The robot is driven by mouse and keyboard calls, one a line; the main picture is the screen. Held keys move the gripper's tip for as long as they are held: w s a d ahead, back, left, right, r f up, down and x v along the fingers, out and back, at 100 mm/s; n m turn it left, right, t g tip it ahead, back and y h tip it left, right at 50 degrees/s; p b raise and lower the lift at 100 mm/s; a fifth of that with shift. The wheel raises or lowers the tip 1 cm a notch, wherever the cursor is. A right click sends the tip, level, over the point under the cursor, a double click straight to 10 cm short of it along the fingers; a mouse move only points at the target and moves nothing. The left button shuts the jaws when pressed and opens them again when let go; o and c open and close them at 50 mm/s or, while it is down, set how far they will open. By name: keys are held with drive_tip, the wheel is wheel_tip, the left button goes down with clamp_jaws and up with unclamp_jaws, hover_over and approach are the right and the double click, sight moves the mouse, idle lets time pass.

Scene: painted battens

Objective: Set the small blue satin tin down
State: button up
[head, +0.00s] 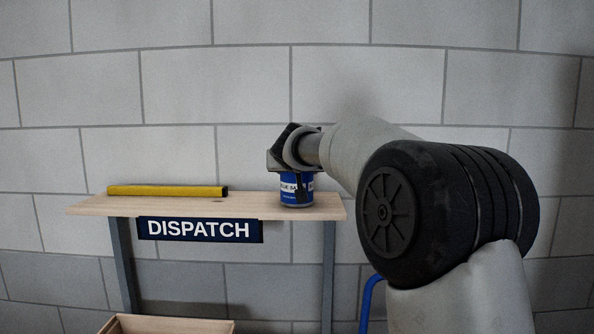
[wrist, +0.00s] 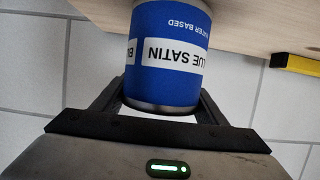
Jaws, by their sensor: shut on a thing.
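The small blue satin tin (head: 297,190) is at the right end of the wooden dispatch shelf (head: 255,207) in the head view. It looks upright, and I cannot tell whether its base touches the shelf. In the wrist view the tin (wrist: 165,72) fills the middle, with its white "BLUE SATIN" label turned upside down. My gripper (head: 297,174) comes from above and is shut on the tin. Its two dark fingers (wrist: 162,108) lie on either side of the tin in the wrist view. Part of the tin's top is hidden by my gripper.
A yellow bar with a dark end (head: 166,191) lies on the shelf's left part. Bare shelf shows between it and the tin. A "DISPATCH" sign (head: 200,229) hangs on the front edge. A wooden box (head: 170,326) is below. A grey block wall stands behind.

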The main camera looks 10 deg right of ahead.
drive_tip(key=o, duration=1.7)
drive_tip(key=shift+f, duration=0.1)
drive_tip(key=shift+c, duration=0.2)
drive_tip(key=shift+r, duration=0.3)
drive_tip(key=b+v, duration=0.2)
drive_tip(key=v, duration=1)
drive_tip(key=s+f+g+y, duration=0.1)
drive_tip(key=s+f+g, duration=0.1)
drive_tip(key=s+f, duration=0.7)
drive_tip(key=s+f+n+g, duration=0.1)
drive_tip(key=s+f+g, duration=0.2)
drive_tip(key=s+f, duration=0.6)
drive_tip(key=s+f+n+g+y, duration=0.1)
drive_tip(key=s+f+g, duration=0.2)
drive_tip(key=s+f, duration=0.6)
drive_tip(key=s+d, duration=0.1)
drive_tip(key=s, duration=0.9)
drive_tip(key=shift+s+y, duration=0.15)
drive_tip(key=shift+y, duration=0.15)
